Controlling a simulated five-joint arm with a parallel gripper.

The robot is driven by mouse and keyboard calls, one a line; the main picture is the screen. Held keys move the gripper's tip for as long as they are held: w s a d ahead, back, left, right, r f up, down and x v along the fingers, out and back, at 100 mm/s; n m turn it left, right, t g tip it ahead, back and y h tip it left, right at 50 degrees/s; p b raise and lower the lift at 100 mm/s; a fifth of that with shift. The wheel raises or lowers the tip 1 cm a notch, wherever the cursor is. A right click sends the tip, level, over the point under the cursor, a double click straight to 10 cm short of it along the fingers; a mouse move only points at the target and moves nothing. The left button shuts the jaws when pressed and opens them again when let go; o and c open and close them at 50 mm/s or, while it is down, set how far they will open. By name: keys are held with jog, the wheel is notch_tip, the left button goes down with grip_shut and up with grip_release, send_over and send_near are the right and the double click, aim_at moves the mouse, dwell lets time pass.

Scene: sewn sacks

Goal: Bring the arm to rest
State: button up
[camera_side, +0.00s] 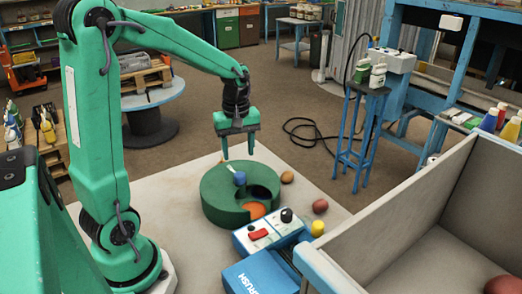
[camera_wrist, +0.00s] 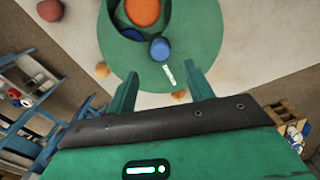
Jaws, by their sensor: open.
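My gripper (camera_side: 238,156) hangs from my arm above a round green holder (camera_side: 222,214), with its two fingers apart and pointing down. Nothing is between the fingers, and they are clear of the holder. In the wrist view my gripper (camera_wrist: 162,76) also shows empty, with the green holder (camera_wrist: 205,35) beyond its fingertips. A small blue piece (camera_side: 239,179) stands at the holder's top, and an orange rounded piece (camera_side: 255,210) sits in one of its hollows. A short pale stick shows on the holder near the blue piece.
A brown lump (camera_side: 287,176), a red lump (camera_side: 319,206) and a yellow-orange one (camera_side: 317,228) lie right of the holder. A control box (camera_side: 270,233) stands in front. A large grey bin (camera_side: 400,225) with a red lump (camera_side: 503,284) fills the right. Bare table lies left of the holder.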

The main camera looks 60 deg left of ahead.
jog(key=shift+r, duration=0.2)
jog(key=shift+s+d+r, duration=0.1)
jog(key=shift+d+r, duration=0.15)
jog(key=shift+d, duration=0.05)
jog(key=s+d+r+m+t, duration=0.5)
jog(key=s+d+r+m, duration=0.2)
jog(key=s+d+m, duration=0.4)
jog(key=s+m, duration=0.1)
jog(key=m, duration=0.2)
jog(key=shift+d+r+m+t, duration=0.15)
jog(key=shift+r+m+t, duration=0.15)
jog(key=shift+r+m, duration=0.1)
